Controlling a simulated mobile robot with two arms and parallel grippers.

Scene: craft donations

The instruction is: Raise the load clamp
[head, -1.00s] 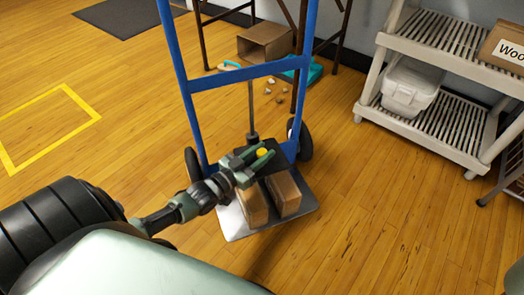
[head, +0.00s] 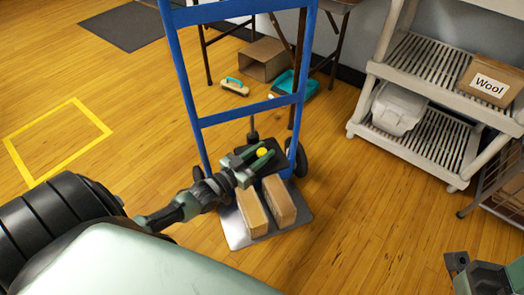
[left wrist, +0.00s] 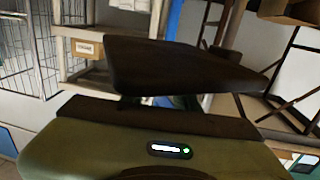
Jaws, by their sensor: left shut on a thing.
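The load clamp (head: 288,146) is a dark plate with a yellow knob on the blue hand truck (head: 247,113). It is above the rear ends of two brown boxes, the left box (head: 252,212) and the right box (head: 279,200), which lie on the metal toe plate (head: 237,233). My left gripper (head: 260,158) is shut on the clamp beside the yellow knob; its fingers hide the exact contact. In the left wrist view a dark slab (left wrist: 185,68) fills the middle. My right gripper (head: 457,262) is partly in view at lower right; its opening is unclear.
A pale shelf rack (head: 440,60) at right holds a box labelled Wool (head: 490,85) and a white tub (head: 398,108). An open cardboard box (head: 262,60), a brush (head: 235,87) and a teal dustpan (head: 290,84) lie behind the truck. Floor right of the truck is clear.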

